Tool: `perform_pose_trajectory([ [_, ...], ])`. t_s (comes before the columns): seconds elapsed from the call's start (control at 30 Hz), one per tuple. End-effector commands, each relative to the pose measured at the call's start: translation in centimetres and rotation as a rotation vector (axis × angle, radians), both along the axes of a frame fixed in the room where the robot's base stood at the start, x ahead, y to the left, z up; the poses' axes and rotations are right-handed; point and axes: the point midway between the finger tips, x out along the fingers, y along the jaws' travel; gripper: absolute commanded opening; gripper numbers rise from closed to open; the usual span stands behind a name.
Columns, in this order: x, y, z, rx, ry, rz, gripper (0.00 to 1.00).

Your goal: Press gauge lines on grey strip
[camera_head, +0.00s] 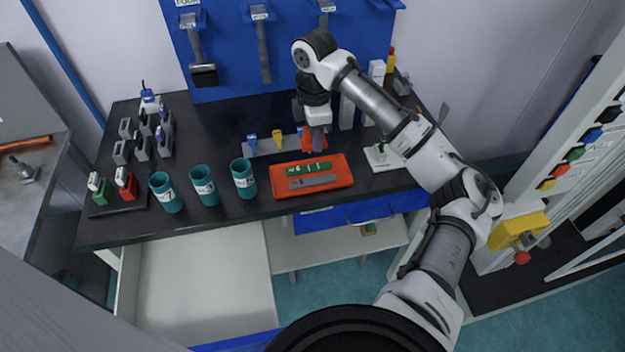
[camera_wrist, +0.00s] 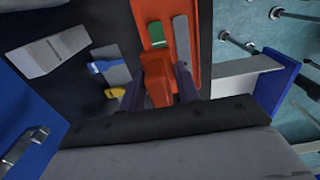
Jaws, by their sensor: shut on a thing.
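The grey strip (camera_head: 312,181) lies in a red-orange tray (camera_head: 347,184) on the black bench, in front of a green strip (camera_head: 309,168). Both also show in the wrist view: the grey strip (camera_wrist: 181,30) on the right, the green strip (camera_wrist: 156,34) on the left. My gripper (camera_head: 316,135) is shut on an orange-red stamp (camera_wrist: 157,76), behind the tray at the right end of a grey rack (camera_head: 265,149). A blue stamp (camera_head: 251,141) and a yellow stamp (camera_head: 278,137) stand at this rack. I cannot tell whether the held stamp is clear of the rack.
Three teal cups (camera_head: 204,186) stand left of the tray. A white-based stand (camera_head: 382,157) is close on its right, near my arm. Small grey blocks and clamps (camera_head: 143,140) crowd the bench's left side. An open drawer (camera_head: 205,280) is below the bench's front edge.

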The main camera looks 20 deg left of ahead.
Motion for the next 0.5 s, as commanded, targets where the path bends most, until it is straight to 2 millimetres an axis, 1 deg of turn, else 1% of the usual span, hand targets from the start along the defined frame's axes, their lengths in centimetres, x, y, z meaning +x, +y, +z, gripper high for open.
perform_pose_trajectory([
  [0.1, 0.0, 0.0, 0.0, 0.000, 0.000, 0.000, 0.18],
  [0.13, 0.0, 0.0, 0.0, 0.000, 0.000, 0.000, 0.28],
  [0.2, 0.0, 0.0, 0.0, 0.000, 0.000, 0.000, 0.19],
  [0.23, 0.0, 0.0, 0.0, 0.000, 0.000, 0.000, 0.18],
  [0.37, 0.0, 0.0, 0.3, 0.001, -0.001, 0.000, 0.18],
  [0.5, 0.0, 0.0, 1.6, 0.000, -0.001, 0.000, 0.18],
])
